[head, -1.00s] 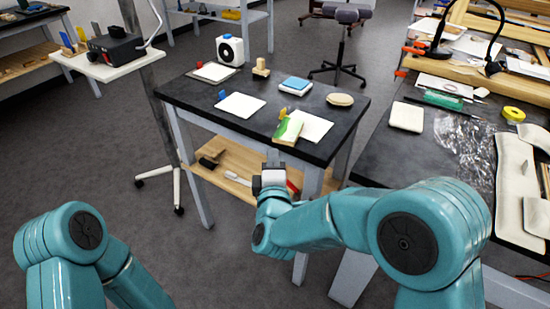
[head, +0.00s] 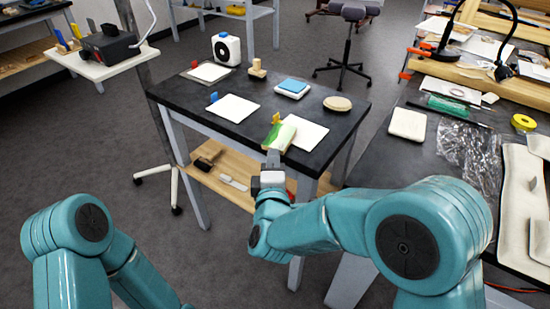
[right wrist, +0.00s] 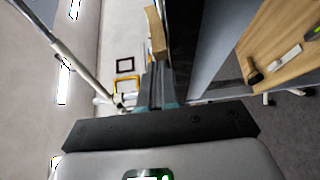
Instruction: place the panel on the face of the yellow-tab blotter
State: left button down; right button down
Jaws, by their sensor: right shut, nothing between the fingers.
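The panel (head: 284,137), a thick cream piece with a green patch, is at the table's front edge. It overlaps the left side of the white yellow-tab blotter (head: 309,136); I cannot tell whether it lies flat or tilts. The yellow tab (head: 276,118) shows just behind it. My right gripper (head: 272,158) is shut and empty, just in front of and below the panel. In the right wrist view the shut fingers (right wrist: 157,80) point at a tan edge (right wrist: 155,32), probably the panel's, beside the dark table side. My left gripper is out of view.
The dark table (head: 180,95) also bears a blue-tab blotter (head: 232,107), a red-tab blotter (head: 209,72), a blue-topped block (head: 292,88), a round tan disc (head: 338,103) and a white device (head: 225,49). A cluttered bench (head: 385,155) stands at right. A wooden shelf (head: 200,175) lies below.

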jog(key=shift+w+d+r, duration=0.1)
jog(key=shift+d, duration=0.1)
dwell(0.4)
jog(key=shift+w+d, duration=0.75)
jog(key=shift+w, duration=0.05)
jog(key=shift+s, duration=0.1)
